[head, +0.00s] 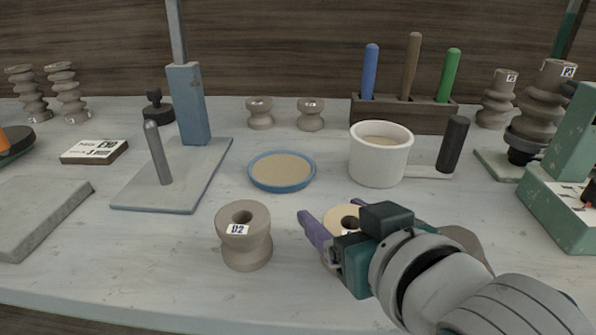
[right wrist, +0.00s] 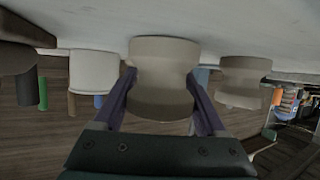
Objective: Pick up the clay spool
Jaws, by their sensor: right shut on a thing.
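A clay spool (head: 343,216) with a pale cream top stands near the front of the table, partly hidden by my right gripper. My right gripper (head: 350,222) is shut on this spool, with one purple finger on each side. In the right wrist view the spool (right wrist: 163,75) sits between the two fingers. I cannot tell whether its base touches the table. A second, greyer clay spool (head: 245,245) labelled D2 stands upright to its left, apart from the gripper; it also shows in the right wrist view (right wrist: 243,80). My left gripper is not in view.
A blue-rimmed dish (head: 282,171) and a white tub (head: 381,160) stand behind the spools. Two small spools (head: 260,113) (head: 311,114) and a wooden tool rack (head: 405,114) are at the back. A stand (head: 175,185) is left; a green machine (head: 560,190) is right.

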